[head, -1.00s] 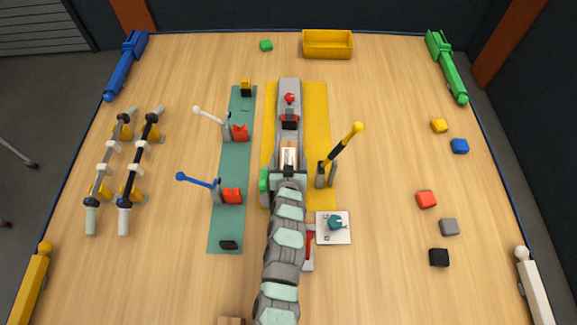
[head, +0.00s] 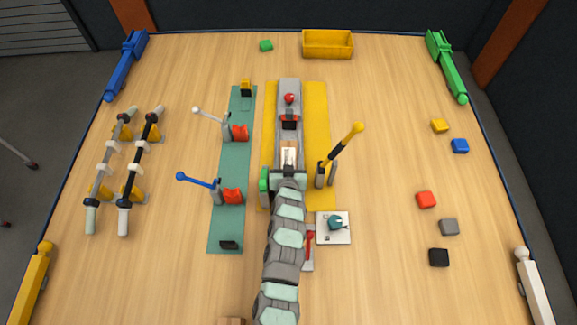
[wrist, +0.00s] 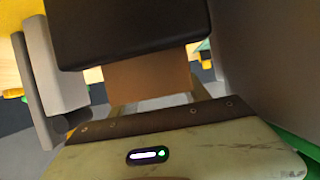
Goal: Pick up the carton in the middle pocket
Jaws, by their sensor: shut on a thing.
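The carton (head: 289,154), tan with a pale label, is at the near part of the grey slat conveyor (head: 290,89). My gripper (head: 288,169) reaches over the conveyor from the near side and is shut on the carton. In the wrist view the brown carton (wrist: 150,86) is partly covered by a large dark block in front of it. The carton's underside and the pocket below it are hidden, so I cannot tell whether it is clear of the slats.
A yellow-and-black lever (head: 345,148) stands close on the right, and a green block (head: 264,181) close on the left. A red knob (head: 289,98) is at the conveyor's far end. The table's right side is mostly open.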

